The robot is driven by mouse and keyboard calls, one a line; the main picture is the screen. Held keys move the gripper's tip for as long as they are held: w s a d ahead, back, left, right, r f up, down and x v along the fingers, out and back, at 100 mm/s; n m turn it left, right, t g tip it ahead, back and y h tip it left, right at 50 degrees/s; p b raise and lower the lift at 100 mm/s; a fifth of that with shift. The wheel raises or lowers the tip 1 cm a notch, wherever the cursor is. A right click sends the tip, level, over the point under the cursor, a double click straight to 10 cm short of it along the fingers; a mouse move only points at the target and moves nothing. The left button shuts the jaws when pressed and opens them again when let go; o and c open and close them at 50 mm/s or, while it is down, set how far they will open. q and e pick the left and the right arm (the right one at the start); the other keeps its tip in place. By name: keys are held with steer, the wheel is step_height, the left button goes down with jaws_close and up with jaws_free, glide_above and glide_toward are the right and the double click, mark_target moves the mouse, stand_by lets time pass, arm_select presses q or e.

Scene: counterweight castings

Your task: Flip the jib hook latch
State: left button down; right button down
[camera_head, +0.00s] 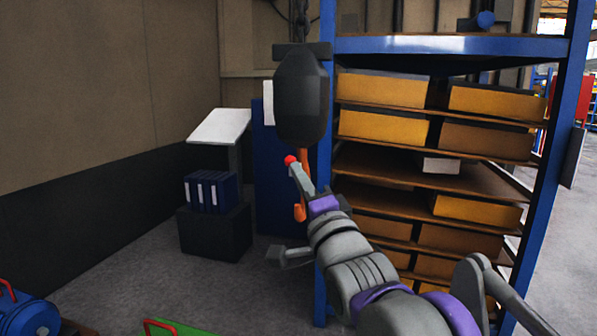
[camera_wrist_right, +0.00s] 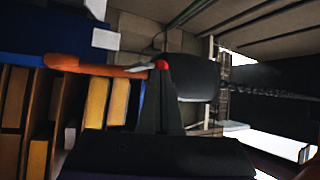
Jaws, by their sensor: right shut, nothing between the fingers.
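The jib hook is orange (camera_head: 300,212) and hangs below a dark faceted block (camera_head: 302,95), in front of the shelf's left post. A red knob (camera_head: 290,160) shows beside the top of the hook. In the right wrist view the orange hook (camera_wrist_right: 85,65) lies sideways, with the dark block (camera_wrist_right: 197,82) to its right. A grey latch lever (camera_wrist_right: 138,70) ends at the red knob (camera_wrist_right: 162,65). My right gripper (camera_head: 300,178) is shut and empty, its tips at or very near the knob; I cannot tell if they touch. My left gripper is out of view.
A blue shelf rack (camera_head: 450,46) with yellow bins stands right behind the hook. A dark box (camera_head: 215,232) with blue binders (camera_head: 211,190) and a white sloped stand (camera_head: 219,126) stand to the left. A green item (camera_head: 180,328) lies at the lower edge. Floor at left is partly clear.

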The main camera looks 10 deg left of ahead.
steer(key=shift+w+a+r, duration=0.1)
steer(key=shift+w+a, duration=0.1)
steer(key=shift+w, duration=0.05)
